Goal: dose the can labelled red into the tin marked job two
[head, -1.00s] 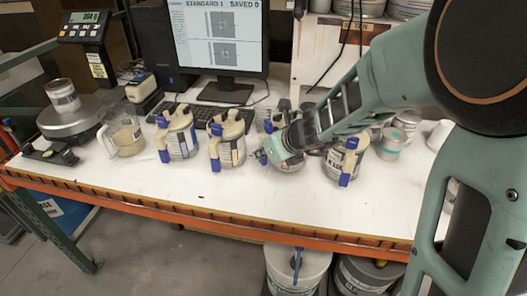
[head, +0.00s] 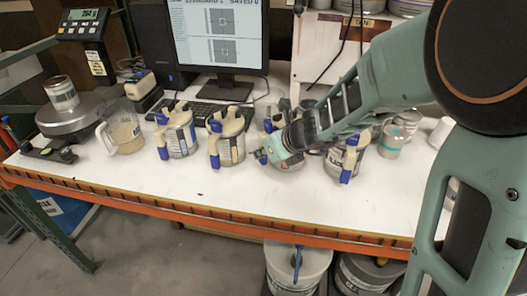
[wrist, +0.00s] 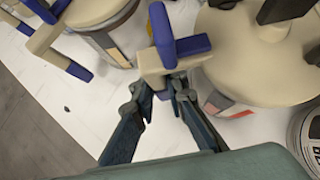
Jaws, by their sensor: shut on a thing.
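Several cream-lidded cans with blue levers stand in a row on the white bench: a far left can (head: 178,138), a second can (head: 229,146), a third can (head: 292,163) and a right can (head: 334,165). Their labels are too small to read. My gripper (head: 268,154) is at the third can, and the arm hides much of it. In the wrist view my gripper (wrist: 163,87) is shut on the cream block below the blue lever (wrist: 180,45) of this can (wrist: 255,65). A small tin (head: 61,93) stands on the scale at left; its marking is unreadable.
The scale (head: 72,118) has a display (head: 84,24) behind it. A clear jug (head: 123,136) stands between the scale and the cans. A keyboard (head: 210,113) and monitor (head: 220,38) are behind. The bench front is clear. Small containers (head: 391,142) crowd the right.

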